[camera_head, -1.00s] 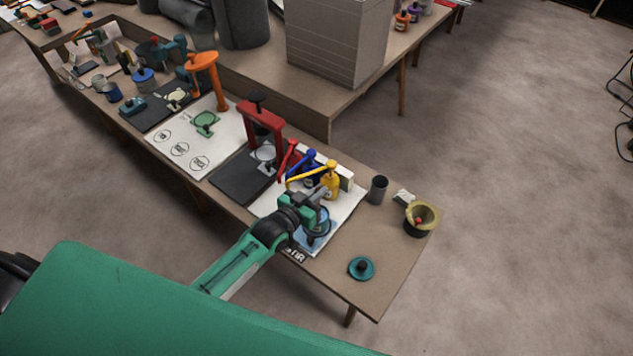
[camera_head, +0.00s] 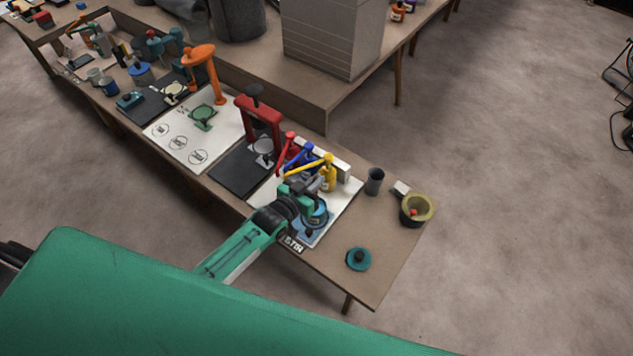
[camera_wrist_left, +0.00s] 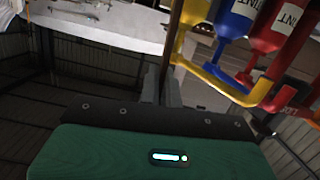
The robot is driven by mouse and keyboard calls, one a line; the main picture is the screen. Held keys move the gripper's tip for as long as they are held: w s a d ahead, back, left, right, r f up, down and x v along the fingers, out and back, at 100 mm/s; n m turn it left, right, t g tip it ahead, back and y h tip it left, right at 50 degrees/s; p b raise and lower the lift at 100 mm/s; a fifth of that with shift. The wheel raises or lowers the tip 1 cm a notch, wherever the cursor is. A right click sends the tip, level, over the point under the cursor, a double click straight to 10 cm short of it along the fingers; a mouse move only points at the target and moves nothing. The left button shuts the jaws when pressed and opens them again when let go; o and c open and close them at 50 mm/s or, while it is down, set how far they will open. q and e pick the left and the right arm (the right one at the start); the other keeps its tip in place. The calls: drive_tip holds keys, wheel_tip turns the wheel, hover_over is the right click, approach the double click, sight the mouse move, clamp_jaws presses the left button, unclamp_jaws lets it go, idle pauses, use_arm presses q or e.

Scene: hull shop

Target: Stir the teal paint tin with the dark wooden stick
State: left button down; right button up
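My left gripper (camera_head: 312,189) is above the teal paint tin (camera_head: 320,216) on the white mat's blue pad, partly covering the tin. In the left wrist view the fingers (camera_wrist_left: 160,84) are close together, and a dark brown strip (camera_wrist_left: 174,38), which looks like the dark wooden stick, runs from them to the top edge. The stick cannot be made out in the head view, and whether its end is in the paint is hidden. My right gripper is out of view.
Red, blue and yellow tint dispensers (camera_head: 328,176) stand just behind the gripper. A teal lid (camera_head: 358,258) lies near the front edge. The bench is clear around the lid.

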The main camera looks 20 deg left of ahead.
use_arm(q)
drive_tip(key=shift+d+r, duration=0.1)
wheel_tip(320, 180, up, 7)
drive_tip(key=w+p, duration=0.1)
drive_tip(key=p, duration=0.4)
drive_tip(key=shift+w+p, duration=0.2)
drive_tip(key=shift+p, duration=0.2)
idle(0.3)
